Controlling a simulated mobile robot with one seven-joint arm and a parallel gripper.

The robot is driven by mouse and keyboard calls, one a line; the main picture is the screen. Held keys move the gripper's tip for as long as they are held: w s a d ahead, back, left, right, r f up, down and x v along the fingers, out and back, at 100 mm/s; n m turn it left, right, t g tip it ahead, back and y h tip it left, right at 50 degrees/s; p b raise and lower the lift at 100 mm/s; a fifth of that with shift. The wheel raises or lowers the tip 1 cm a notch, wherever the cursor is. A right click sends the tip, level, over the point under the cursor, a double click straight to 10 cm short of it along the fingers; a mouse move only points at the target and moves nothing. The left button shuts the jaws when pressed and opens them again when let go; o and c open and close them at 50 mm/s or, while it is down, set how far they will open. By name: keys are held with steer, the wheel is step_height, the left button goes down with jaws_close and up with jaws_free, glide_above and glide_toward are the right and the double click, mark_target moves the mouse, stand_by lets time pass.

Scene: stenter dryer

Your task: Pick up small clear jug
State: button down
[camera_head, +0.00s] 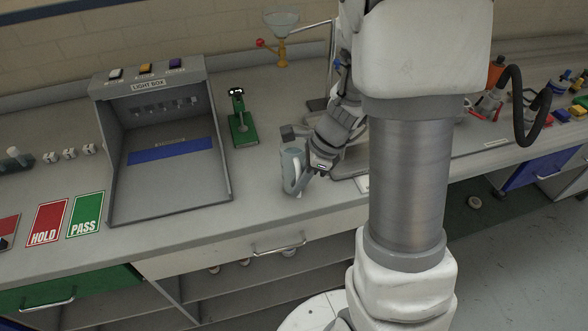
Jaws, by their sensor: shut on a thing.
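The small clear jug (291,172) is upright at the front part of the grey counter, right of the light box. It looks pale and see-through, with a handle on its right side. My gripper (297,150) reaches in from the right and is shut on the jug near its upper part. The fingertips are partly hidden by the gripper body and the jug. I cannot tell whether the jug's base touches the counter.
The light box (218,150) stands to the left. A green stand (243,129) is behind the jug. Red HOLD (46,224) and green PASS (86,215) cards lie at the left. The counter's front edge is close to the jug.

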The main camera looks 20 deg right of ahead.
mark_target(300, 168)
steer(key=shift+r, duration=0.1)
step_height(300, 168, up, 4)
steer(key=shift+w+p, duration=0.1)
steer(key=shift+p, duration=0.55)
steer(key=d+r, duration=0.6)
steer(key=d, duration=0.5)
steer(key=shift+s+d+r, duration=0.35)
steer(key=shift+r, duration=0.05)
